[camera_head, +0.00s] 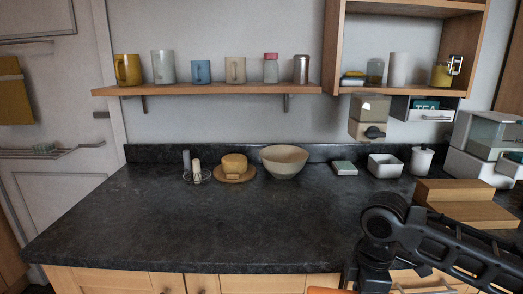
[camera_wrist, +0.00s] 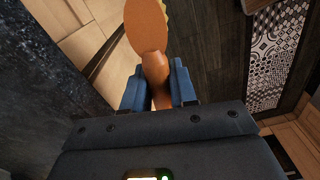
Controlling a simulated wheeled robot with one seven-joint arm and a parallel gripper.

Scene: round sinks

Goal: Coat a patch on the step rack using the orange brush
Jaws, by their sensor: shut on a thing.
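The orange brush (camera_wrist: 146,28) is in my gripper (camera_wrist: 159,84) in the wrist view. Two blue fingers are shut on its handle, and its wide flat head points away from the gripper, over the floor beside the counter. In the head view an orange bit, likely the brush, shows at the bottom edge. The step rack (camera_head: 462,204), of light wood with stepped levels, stands on the right of the dark counter. My arm is in front of its lower part and hides some of it. My gripper is low and left of the rack, in front of the counter.
The dark counter (camera_head: 150,220) is bare across its left and middle. At its back stand a yellow round item on a wooden plate (camera_head: 235,177), a beige bowl (camera_head: 285,162), a white square bowl (camera_head: 384,166) and a white jar (camera_head: 421,160). A shelf (camera_head: 210,89) of cups hangs above.

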